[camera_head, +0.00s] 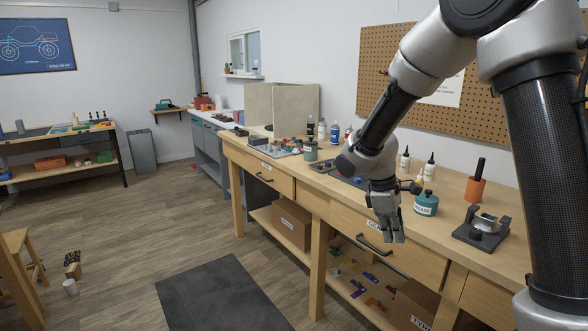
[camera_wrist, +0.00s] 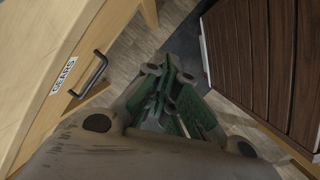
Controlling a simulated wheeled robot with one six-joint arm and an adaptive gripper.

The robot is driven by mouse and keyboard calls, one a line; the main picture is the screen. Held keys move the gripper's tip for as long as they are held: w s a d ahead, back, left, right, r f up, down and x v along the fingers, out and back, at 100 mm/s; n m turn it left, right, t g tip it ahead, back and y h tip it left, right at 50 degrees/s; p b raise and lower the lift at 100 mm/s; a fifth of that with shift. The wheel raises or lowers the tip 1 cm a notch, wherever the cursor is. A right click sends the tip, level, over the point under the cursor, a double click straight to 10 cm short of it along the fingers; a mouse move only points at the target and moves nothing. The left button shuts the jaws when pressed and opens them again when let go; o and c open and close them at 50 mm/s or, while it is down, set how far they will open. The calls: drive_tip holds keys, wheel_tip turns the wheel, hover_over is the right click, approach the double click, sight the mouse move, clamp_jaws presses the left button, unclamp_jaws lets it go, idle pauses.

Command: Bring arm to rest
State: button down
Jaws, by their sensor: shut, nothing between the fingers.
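My arm reaches in from the right of the head view, bent at its joints. My gripper (camera_head: 391,238) points down in front of the workbench's front edge, before the drawer labelled GEARS (camera_head: 375,238). The gripper is shut and empty. In the wrist view its green fingers (camera_wrist: 185,115) are together, with the gears drawer (camera_wrist: 75,75) and its dark handle (camera_wrist: 92,75) to the left.
The wooden workbench (camera_head: 505,258) carries a teal grease pot (camera_head: 426,204), an orange cup (camera_head: 474,191), a dark fixture (camera_head: 482,228) and several bottles. A lower shelf holds cardboard boxes (camera_head: 292,223). A dark mat (camera_head: 222,297) lies on the open floor to the left.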

drive_tip(key=s+d+r+m+t+y, duration=0.1)
drive_tip(key=s+d+r+m+t, duration=0.1)
drive_tip(key=s+d+r+m, duration=0.3)
drive_tip(key=s+d+r+m+t+y, duration=0.2)
drive_tip(key=s+d+r+m, duration=0.3)
drive_tip(key=s+r, duration=0.7)
drive_tip(key=s+m+t, duration=0.1)
drive_tip(key=s+m, duration=0.1)
drive_tip(key=s, duration=0.4)
